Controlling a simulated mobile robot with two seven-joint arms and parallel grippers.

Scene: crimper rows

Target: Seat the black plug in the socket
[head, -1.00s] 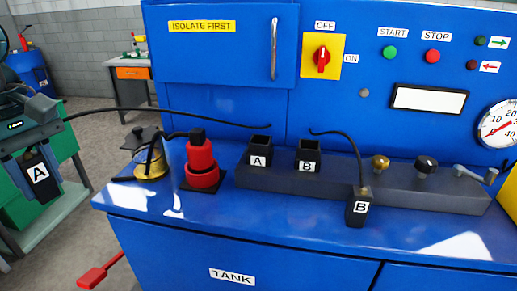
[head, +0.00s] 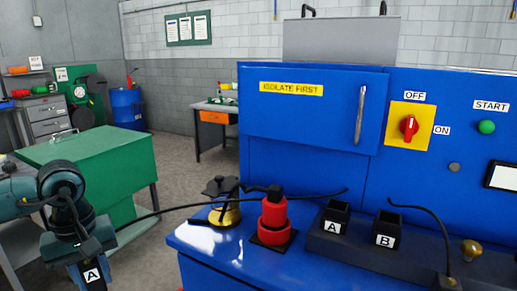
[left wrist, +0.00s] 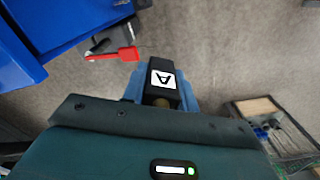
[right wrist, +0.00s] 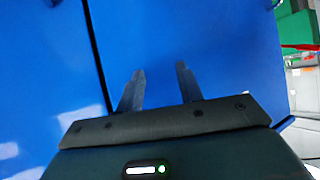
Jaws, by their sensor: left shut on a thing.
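My left gripper (head: 90,258) is shut on a black plug with a white A label (head: 92,276). It holds the plug off the left end of the blue bench, clear of the sockets. The left wrist view shows the plug (left wrist: 163,86) between the fingers, with floor below. A black cable (head: 165,209) runs from it across the bench. Socket A (head: 336,221) and socket B (head: 386,234) are black, open-topped boxes on the dark strip (head: 345,252). My right gripper (right wrist: 160,72) is open and empty, facing a plain blue surface. It is outside the head view.
A red stepped part (head: 274,222) and a brass-coloured part with a black top (head: 224,212) stand on the bench left of the sockets. A second black cable (head: 425,211) arches right of socket B. A green cabinet (head: 90,160) stands behind my left arm.

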